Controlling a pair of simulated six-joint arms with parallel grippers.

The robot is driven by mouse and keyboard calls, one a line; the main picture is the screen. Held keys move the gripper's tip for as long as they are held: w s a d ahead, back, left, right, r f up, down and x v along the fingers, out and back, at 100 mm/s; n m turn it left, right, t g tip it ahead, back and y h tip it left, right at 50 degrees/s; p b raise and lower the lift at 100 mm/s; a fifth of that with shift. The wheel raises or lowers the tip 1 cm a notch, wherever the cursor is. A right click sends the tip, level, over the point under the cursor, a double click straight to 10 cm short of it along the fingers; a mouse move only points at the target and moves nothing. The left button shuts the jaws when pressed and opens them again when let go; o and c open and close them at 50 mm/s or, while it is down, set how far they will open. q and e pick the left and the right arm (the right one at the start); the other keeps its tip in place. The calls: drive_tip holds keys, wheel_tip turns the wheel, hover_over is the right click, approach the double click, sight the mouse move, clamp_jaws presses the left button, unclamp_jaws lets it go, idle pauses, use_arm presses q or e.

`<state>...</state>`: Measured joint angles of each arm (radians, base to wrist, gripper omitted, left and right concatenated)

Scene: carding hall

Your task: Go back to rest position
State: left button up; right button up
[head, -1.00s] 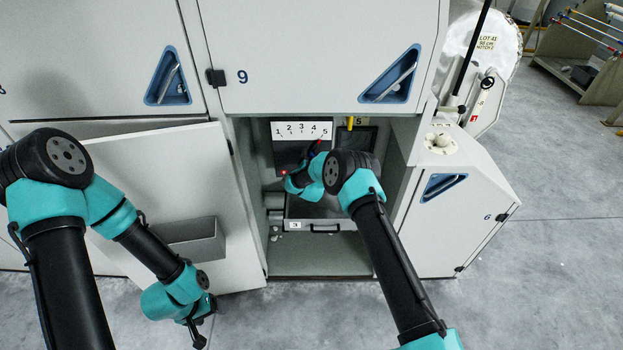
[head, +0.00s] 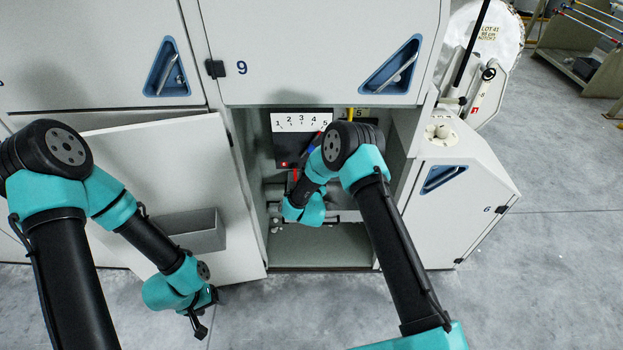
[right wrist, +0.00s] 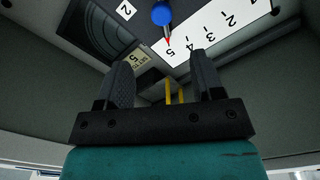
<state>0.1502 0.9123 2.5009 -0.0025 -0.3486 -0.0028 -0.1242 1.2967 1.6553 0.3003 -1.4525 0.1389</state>
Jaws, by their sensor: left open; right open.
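My left gripper (head: 201,327) hangs low at the left of the head view, in front of the floor, with its jaws small and partly hidden. My right arm reaches into the open cabinet bay. My right gripper is hidden behind its own arm in the head view. In the right wrist view my right gripper (right wrist: 162,80) is open, its two dark fingers apart with nothing between them. A numbered scale panel (head: 301,123) is at the back of the bay. A blue knob with a red tip (right wrist: 162,14) points near the 5 in the right wrist view.
The open door (head: 175,170) with a grey box (head: 193,230) stands left of the bay. A side cabinet (head: 452,210) marked 6 stands to the right. Blue triangular handle recesses (head: 167,70) are on the upper doors. Open floor (head: 560,270) lies at right.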

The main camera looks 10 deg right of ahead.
drive_tip(key=shift+s+a, duration=0.2)
drive_tip(key=shift+s, duration=0.75)
drive_tip(key=shift+d, duration=0.1)
drive_tip(key=s+d+f+n+g+y, duration=0.1)
drive_tip(key=s+d+f+g+y, duration=0.15)
drive_tip(key=s, duration=0.35)
drive_tip(key=s+d+f+n+g+y, duration=0.1)
drive_tip(key=s+f+n+g, duration=0.1)
drive_tip(key=s+g, duration=0.3)
drive_tip(key=s+d+f+n+g+y, duration=0.1)
drive_tip(key=s+d+f+g+y, duration=0.15)
drive_tip(key=s, duration=0.35)
drive_tip(key=s+d+r+n+g+y, duration=0.1)
drive_tip(key=s+g, duration=0.5)
drive_tip(key=s, duration=1.4)
drive_tip(key=shift+s+d+n+g, duration=0.35)
drive_tip(key=shift+d+n+g, duration=0.1)
drive_tip(key=shift+n, duration=0.25)
